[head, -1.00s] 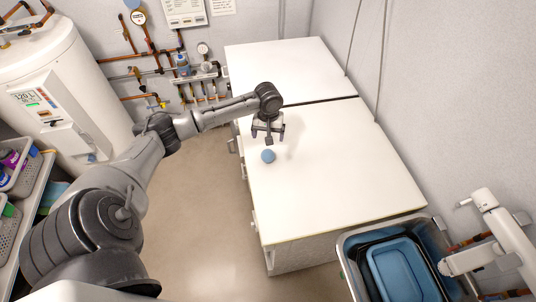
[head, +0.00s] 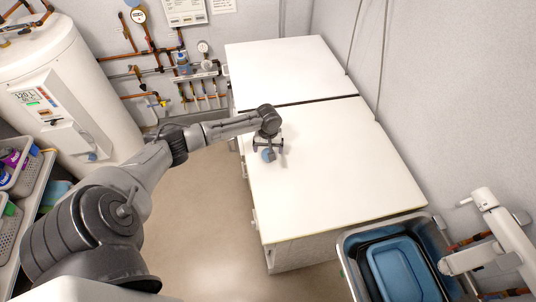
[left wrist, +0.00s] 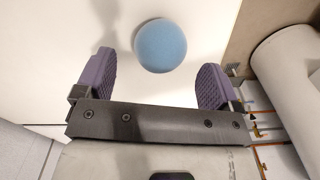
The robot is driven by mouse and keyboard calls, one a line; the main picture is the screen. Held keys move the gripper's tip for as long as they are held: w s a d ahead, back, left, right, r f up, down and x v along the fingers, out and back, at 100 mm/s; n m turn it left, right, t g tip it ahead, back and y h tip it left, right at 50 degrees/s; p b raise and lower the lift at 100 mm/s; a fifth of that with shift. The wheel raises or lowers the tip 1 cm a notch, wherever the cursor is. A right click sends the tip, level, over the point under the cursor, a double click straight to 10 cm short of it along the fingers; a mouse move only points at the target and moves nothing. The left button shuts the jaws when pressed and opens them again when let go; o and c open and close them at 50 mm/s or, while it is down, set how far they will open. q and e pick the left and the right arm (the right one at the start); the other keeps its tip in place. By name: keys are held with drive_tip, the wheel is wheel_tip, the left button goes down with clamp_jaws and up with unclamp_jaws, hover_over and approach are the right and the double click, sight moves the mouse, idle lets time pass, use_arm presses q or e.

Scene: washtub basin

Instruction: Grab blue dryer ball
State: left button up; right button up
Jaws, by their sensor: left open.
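The blue dryer ball (head: 268,155) sits on the white counter top near its left edge. In the left wrist view the ball (left wrist: 161,46) is a smooth blue sphere beyond the fingertips, centred roughly between them. My left gripper (head: 268,146) is directly over or beside the ball in the head view and partly covers it. In the left wrist view my left gripper (left wrist: 155,80) has its two purple pads spread wide, with nothing between them. Whether it touches the ball cannot be told, though a gap shows on both sides.
The white counter (head: 335,190) is otherwise clear, with a second white top (head: 280,65) behind it. A metal basin with a blue tub (head: 402,270) stands at front right. A water heater (head: 60,90) and pipes stand at the back left.

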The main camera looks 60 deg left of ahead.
sight(268, 150)
use_arm(q)
drive_tip(key=shift+s+f, duration=0.1)
drive_tip(key=shift+f, duration=2)
drive_tip(key=shift+c, duration=0.3)
drive_tip(key=c, duration=1)
drive_tip(key=shift+o, duration=0.2)
drive_tip(key=shift+r, duration=0.15)
